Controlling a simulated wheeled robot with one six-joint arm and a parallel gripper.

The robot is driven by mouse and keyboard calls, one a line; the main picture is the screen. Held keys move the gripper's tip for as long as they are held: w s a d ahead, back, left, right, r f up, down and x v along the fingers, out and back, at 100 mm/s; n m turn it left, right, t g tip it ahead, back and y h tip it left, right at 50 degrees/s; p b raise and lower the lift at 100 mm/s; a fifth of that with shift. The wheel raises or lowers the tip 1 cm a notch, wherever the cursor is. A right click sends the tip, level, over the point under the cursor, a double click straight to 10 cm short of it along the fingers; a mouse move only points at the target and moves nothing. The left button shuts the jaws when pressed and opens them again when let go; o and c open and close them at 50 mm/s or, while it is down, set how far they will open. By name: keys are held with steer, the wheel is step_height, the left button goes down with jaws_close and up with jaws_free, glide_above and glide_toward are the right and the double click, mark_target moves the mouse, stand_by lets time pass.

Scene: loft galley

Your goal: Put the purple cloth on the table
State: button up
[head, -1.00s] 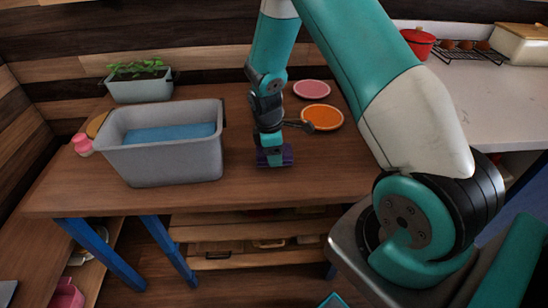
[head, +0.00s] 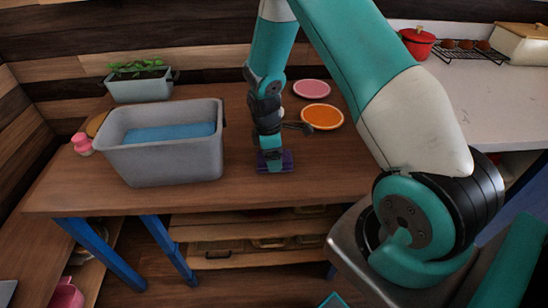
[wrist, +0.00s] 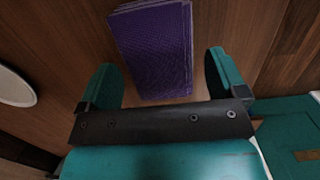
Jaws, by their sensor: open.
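The purple cloth (wrist: 155,45) is a folded, layered pad lying flat on the brown wooden table (head: 330,180). In the head view the purple cloth (head: 288,160) is partly hidden behind my gripper (head: 272,163). In the wrist view my gripper (wrist: 160,82) is open, its two teal fingers apart. The near end of the cloth lies between and ahead of the fingertips, with no finger seen pressing on it.
A grey tub (head: 165,165) with a blue inside stands left of my gripper. A pink plate (head: 311,88) and an orange plate (head: 322,116) lie behind it to the right. A planter (head: 140,88) stands at the back left. The table's front right is clear.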

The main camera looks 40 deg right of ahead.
step_height(320, 180, up, 10)
steer(key=a, duration=0.2)
steer(key=s+a+r+m+t+y, duration=0.15)
steer(key=s+a+r, duration=0.25)
steer(key=a+r, duration=0.5)
steer(key=s+a+r+m+y, duration=0.1)
steer(key=s+a+r, duration=0.3)
steer(key=s, duration=0.5)
steer(key=s+a+r+m+y, duration=0.1)
steer(key=s+a+r+y, duration=0.2)
steer(key=s+a+r, duration=0.2)
steer(key=s+a, duration=0.2)
steer(key=s, duration=0.2)
steer(key=shift+s+a+m+g, duration=0.15)
steer(key=shift+s+m+g, duration=0.1)
steer(key=shift+m+g, duration=0.1)
